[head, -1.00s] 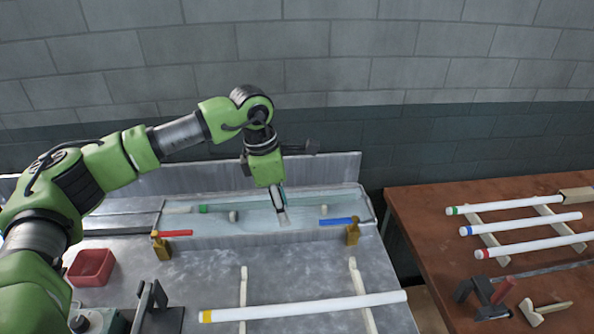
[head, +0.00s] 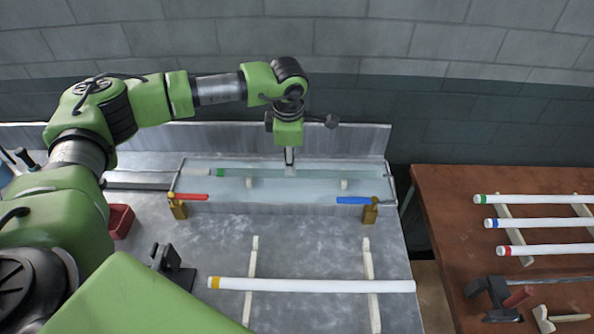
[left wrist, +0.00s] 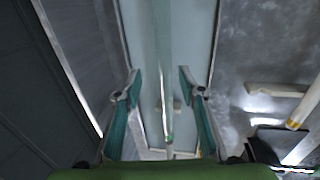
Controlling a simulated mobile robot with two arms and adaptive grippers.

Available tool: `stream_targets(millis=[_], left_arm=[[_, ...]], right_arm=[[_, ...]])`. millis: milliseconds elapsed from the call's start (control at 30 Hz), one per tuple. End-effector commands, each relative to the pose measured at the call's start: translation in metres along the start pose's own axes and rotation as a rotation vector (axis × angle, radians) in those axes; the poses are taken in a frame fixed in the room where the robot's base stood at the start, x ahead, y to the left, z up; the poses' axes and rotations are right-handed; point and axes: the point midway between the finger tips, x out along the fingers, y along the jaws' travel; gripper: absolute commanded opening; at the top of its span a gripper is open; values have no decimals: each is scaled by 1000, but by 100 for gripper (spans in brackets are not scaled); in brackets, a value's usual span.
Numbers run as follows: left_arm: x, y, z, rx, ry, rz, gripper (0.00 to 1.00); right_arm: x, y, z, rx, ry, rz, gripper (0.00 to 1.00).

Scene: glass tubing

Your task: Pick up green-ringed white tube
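A pale tube with a green ring (head: 220,173) lies lengthwise in the shallow, bluish trough (head: 240,207) at the back of the grey bench. My left gripper (head: 290,160) points down over the middle of this tube. In the left wrist view my left gripper (left wrist: 159,78) is open, and the tube (left wrist: 164,50) runs between its two spread fingers. Whether the fingers touch it cannot be told. A second green-ringed white tube (head: 530,199) lies on the brown table at the right. My right gripper is not in view.
A yellow-ringed white tube (head: 310,285) rests on two pale rails at the bench front. Red (head: 193,197) and blue (head: 354,200) handles sit at the trough's front. Blue-ringed (head: 540,224) and red-ringed (head: 550,249) tubes lie at right. A red bin (head: 119,221) stands at left.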

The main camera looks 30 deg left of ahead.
Motion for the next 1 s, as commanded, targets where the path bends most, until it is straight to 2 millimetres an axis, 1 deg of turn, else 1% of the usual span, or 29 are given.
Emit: stream_targets(millis=[100,233,300,400,633,667,700,800,1000], left_arm=[[9,-4,-1,1,4,-4,37],[26,-8,0,0,3,-4,37],[38,-8,-1,-2,4,-3,37],[47,-7,-1,-2,2,-1,37],[51,-7,0,-1,1,0,37],[51,-7,0,-1,1,0,34],[51,-7,0,-1,1,0,24],[51,-7,0,-1,1,0,0],[50,-7,0,-2,0,0,0]], right_arm=[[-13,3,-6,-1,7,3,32],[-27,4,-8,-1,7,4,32],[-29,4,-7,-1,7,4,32],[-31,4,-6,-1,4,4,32],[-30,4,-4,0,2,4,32],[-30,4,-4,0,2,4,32],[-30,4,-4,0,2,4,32],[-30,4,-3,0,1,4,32],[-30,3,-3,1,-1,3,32]])
